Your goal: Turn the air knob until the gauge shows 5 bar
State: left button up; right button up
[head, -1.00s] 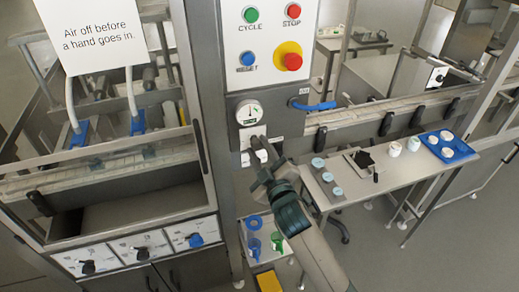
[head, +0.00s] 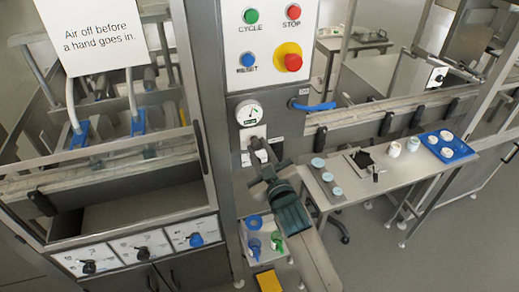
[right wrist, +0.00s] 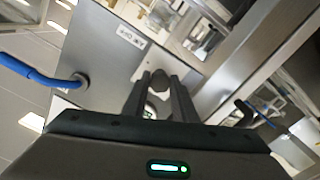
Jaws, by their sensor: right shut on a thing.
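The round white gauge (head: 249,112) sits on the grey column below the button panel. Its dark needle and green mark are small, and I cannot read the pressure. The air knob is just below the gauge, mostly hidden by my right gripper (head: 258,148). That gripper is shut on the knob, with its arm coming up from the lower right. In the right wrist view, the two dark fingers (right wrist: 160,92) point at the column and close around the knob. My left gripper is not in view.
A blue-handled lever (head: 313,106) sticks out right of the gauge. The button panel (head: 268,35) is above. A side table (head: 350,200) at right holds cups and a blue tray (head: 446,146). Blue and green items lie on a low shelf beside the forearm.

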jog(key=m+p, duration=0.1)
jog(key=m, duration=0.3)
jog(key=shift+m, duration=0.4)
jog(key=o, duration=1)
jog(key=shift+o, duration=0.2)
jog(key=shift+b+v, duration=0.45)
jog(key=shift+v, duration=0.4)
jog(key=b+v, duration=0.5)
jog(key=v, duration=1)
jog(key=shift+s, duration=0.4)
